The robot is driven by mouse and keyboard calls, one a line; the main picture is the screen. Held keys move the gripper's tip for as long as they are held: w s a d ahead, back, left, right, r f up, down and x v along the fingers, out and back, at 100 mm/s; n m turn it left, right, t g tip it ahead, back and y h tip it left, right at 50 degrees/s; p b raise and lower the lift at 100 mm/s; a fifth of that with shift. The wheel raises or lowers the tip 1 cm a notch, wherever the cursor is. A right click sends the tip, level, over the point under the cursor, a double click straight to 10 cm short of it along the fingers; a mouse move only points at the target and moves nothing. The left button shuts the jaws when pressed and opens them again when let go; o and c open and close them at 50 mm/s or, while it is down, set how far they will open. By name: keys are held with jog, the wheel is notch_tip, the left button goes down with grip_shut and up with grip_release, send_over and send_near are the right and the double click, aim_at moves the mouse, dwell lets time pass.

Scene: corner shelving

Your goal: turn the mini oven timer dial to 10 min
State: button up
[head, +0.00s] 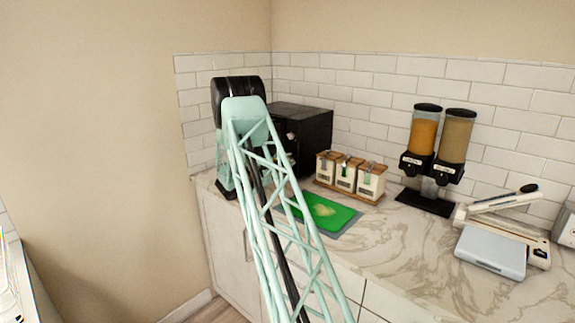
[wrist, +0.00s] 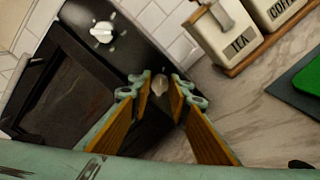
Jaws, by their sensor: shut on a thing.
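The black mini oven (head: 310,128) stands in the counter corner in the head view, partly hidden by my arm. In the wrist view its dark door (wrist: 75,95) and control panel appear tilted. One white dial (wrist: 103,32) with marks around it is clear of my gripper. A second pale dial (wrist: 160,87) sits between the fingertips of my gripper (wrist: 159,92), which is shut on it. Its markings and pointer setting are too small and covered to read. My gripper's fingers do not show clearly in the head view.
Labelled canisters (head: 347,172) on a wooden tray stand right of the oven, close to my gripper's side. A green cutting board (head: 322,211) lies in front of them. Two dispensers (head: 438,140) and a grey scale (head: 491,252) are farther right.

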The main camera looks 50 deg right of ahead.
jog(key=shift+m+b, duration=0.7)
jog(key=shift+b, duration=0.3)
jog(key=o, duration=0.9)
jog(key=shift+c, duration=0.2)
jog(key=shift+a, duration=0.1)
jog(key=w+a, duration=0.1)
jog(key=a, duration=1.1)
jog(key=shift+w+d, duration=0.1)
